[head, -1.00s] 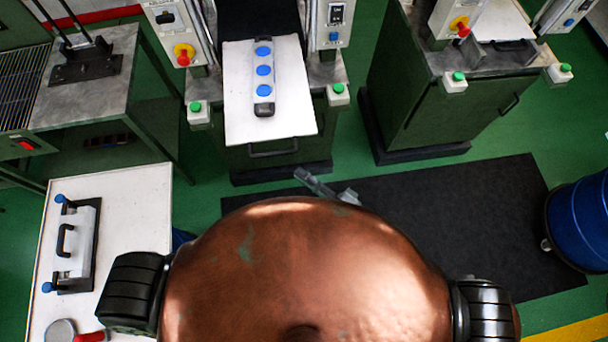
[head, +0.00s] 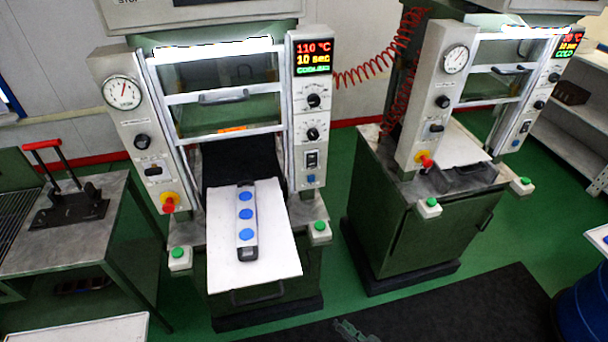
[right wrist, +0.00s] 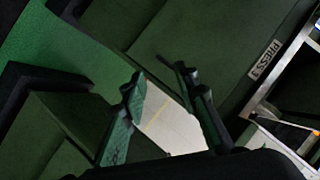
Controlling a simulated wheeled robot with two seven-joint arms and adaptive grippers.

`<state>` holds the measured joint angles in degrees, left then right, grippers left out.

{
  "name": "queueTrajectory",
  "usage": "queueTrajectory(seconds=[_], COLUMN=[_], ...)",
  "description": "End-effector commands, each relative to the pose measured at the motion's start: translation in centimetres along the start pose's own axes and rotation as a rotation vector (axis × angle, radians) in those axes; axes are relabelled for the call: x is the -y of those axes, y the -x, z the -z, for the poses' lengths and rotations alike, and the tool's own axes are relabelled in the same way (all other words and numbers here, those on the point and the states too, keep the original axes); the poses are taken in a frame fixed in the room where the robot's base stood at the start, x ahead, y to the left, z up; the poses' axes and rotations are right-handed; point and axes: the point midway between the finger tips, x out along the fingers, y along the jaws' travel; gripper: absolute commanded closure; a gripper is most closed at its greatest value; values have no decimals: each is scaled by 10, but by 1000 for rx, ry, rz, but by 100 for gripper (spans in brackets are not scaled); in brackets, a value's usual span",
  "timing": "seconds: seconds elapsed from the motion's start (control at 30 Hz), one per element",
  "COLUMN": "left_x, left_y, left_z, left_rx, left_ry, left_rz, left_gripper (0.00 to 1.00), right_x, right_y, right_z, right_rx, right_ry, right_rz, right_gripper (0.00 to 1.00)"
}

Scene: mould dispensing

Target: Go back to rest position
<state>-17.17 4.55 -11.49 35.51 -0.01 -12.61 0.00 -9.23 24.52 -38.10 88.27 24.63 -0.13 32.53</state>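My right gripper (head: 352,330) shows only in part at the bottom edge of the head view, above the dark floor mat and in front of the left press. In the right wrist view its two fingers (right wrist: 168,112) stand apart with nothing between them, so it is open and empty. My left gripper is in neither view. A grey mould (head: 246,220) with blue round caps and black ends lies on the white pulled-out plate (head: 280,258) of the left press, well apart from my right gripper.
The left press (head: 222,100) shows 110 °C and 10 sec. A second press (head: 405,215) stands to its right. A metal bench (head: 128,205) with a red-handled fixture is at left. A blue drum (head: 585,305) stands at bottom right. The black mat (head: 470,308) looks clear.

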Motion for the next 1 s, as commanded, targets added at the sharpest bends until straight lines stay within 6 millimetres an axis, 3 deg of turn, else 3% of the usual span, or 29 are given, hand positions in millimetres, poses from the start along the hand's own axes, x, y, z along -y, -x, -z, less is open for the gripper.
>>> queueTrajectory(seconds=[0.03,0.2,0.4,0.5,0.63,0.8,0.9,1.0], left_x=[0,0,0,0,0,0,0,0], left_y=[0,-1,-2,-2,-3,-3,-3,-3], left_z=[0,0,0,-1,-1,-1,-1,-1], left_rx=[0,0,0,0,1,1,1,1], left_ry=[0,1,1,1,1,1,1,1], left_rz=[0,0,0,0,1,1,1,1], left_gripper=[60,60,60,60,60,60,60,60], right_x=[-36,-140,-229,-258,-278,-281,-279,-277], right_y=[4,34,97,136,191,247,267,276], right_z=[-18,-81,-177,-231,-302,-373,-396,-407], right_rx=[23,131,325,443,601,767,823,851], right_ry=[31,143,232,259,280,289,291,292], right_rz=[-74,-289,-489,-563,-628,-662,-666,-667], right_gripper=[72,72,72,72,72,72,72,72])
